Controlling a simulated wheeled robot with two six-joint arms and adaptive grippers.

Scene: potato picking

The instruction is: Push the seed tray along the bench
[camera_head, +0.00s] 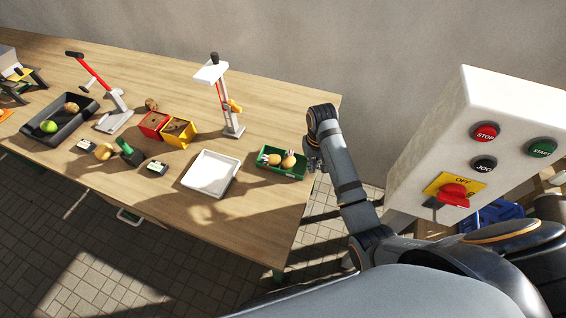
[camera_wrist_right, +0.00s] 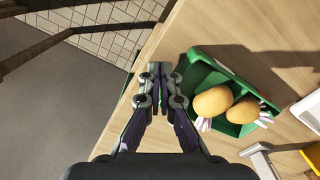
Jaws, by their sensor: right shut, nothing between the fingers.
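The seed tray appears to be the green tray (camera_head: 296,176) near the right end of the bench. It holds two potatoes (camera_head: 281,160) and small pale, purplish pieces (camera_head: 263,158). In the right wrist view the green tray (camera_wrist_right: 205,57) lies just right of my fingertips. My right gripper (camera_head: 313,164) is shut and empty beside the tray's right end. In the wrist view, its closed fingertips (camera_wrist_right: 160,72) are over the bench edge; I cannot tell whether they touch the tray. My left gripper is not in view.
A white tray (camera_head: 211,172) stands left of the green tray, with red (camera_head: 152,125) and yellow (camera_head: 178,134) bins beyond. A white-topped stand (camera_head: 224,100) is behind them. A dark tray (camera_head: 53,139) is farther left. A control box (camera_head: 500,110) stands right of my arm.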

